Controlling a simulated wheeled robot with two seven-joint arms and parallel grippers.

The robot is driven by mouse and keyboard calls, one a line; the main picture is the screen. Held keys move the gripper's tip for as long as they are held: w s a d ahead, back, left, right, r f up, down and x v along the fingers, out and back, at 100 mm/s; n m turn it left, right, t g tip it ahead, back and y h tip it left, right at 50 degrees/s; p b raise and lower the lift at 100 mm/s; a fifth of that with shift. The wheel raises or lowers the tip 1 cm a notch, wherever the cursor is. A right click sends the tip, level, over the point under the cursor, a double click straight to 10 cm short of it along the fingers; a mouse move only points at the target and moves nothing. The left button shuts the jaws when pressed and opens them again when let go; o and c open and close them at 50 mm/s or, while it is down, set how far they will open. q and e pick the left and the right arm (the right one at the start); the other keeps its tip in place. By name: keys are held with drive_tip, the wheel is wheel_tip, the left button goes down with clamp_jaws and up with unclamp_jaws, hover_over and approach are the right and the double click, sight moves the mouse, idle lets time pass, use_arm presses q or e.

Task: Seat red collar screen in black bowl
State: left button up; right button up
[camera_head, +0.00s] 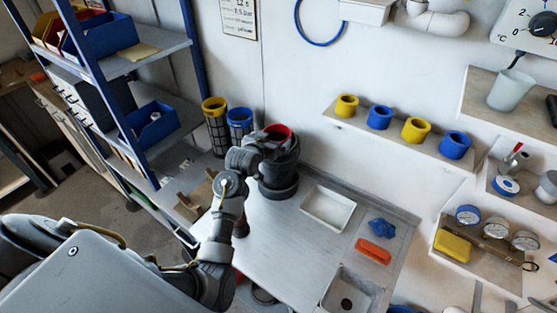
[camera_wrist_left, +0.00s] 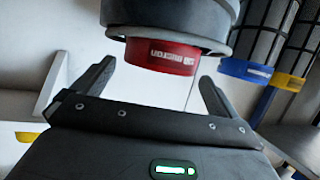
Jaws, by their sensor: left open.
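The red collar screen (camera_head: 279,131) stands in the top of the black bowl (camera_head: 279,185) on the bench by the back wall. Only its red collar shows above the rim; the rest is hidden inside the bowl. In the left wrist view, which looks upside down, the red collar (camera_wrist_left: 160,57) with white lettering sticks out from the dark bowl rim (camera_wrist_left: 170,15). My left gripper (camera_head: 268,140) is at the bowl's top. Its fingers (camera_wrist_left: 148,88) are open, spread to either side of the collar and apart from it. My right gripper is not in view.
Yellow (camera_head: 214,103) and blue (camera_head: 239,115) collar screens stand just left of the bowl. A white tray (camera_head: 328,208), a blue crumpled cloth (camera_head: 382,228) and an orange item (camera_head: 373,251) lie to the right. A blue-posted shelf (camera_head: 150,70) stands at left.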

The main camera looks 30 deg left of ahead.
sight(275, 136)
use_arm(q)
drive_tip(key=p+x, duration=0.1)
drive_tip(key=x, duration=0.3)
drive_tip(key=shift+w+a+f+p, duration=0.1)
drive_tip(key=shift+f+p, duration=0.05)
drive_tip(key=shift+p, duration=0.25)
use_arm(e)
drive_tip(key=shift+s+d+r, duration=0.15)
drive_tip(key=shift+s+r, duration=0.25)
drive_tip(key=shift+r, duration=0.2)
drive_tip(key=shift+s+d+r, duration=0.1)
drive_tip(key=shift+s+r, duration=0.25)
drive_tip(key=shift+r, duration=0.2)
use_arm(q)
drive_tip(key=c, duration=1.3)
drive_tip(key=shift+o, duration=0.2)
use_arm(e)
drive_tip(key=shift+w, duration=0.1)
